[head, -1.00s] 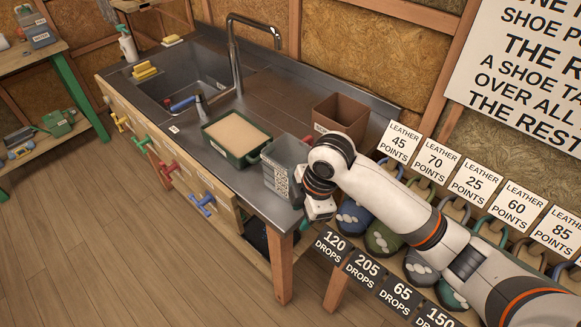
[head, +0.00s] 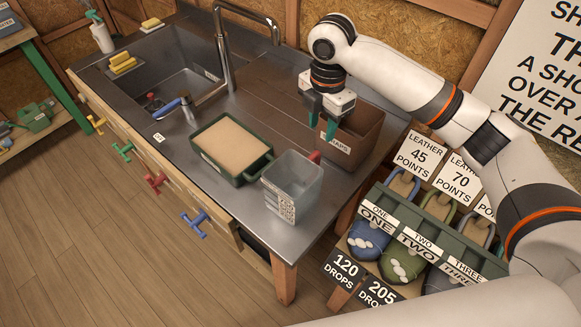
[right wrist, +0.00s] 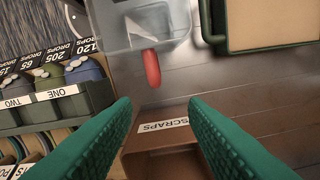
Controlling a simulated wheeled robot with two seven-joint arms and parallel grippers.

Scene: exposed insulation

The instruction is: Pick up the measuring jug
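The measuring jug (head: 293,188) is a clear grey, square-sided container with printed marks on its front. It stands upright on the metal counter near its front right corner. Its red handle (head: 314,157) points back toward the brown scraps bin; the handle (right wrist: 151,68) also shows in the right wrist view, beyond my fingertips. My right gripper (head: 322,130) is open and empty, pointing down with green fingers at the scraps bin's left side, behind the jug and apart from it. In the right wrist view my gripper (right wrist: 161,103) shows both fingers spread. My left gripper is out of view.
The brown scraps bin (head: 365,130) stands right behind the jug. A green tray (head: 240,178) of tan material is left of the jug. A sink (head: 165,80) with a tall faucet (head: 222,50) is further left.

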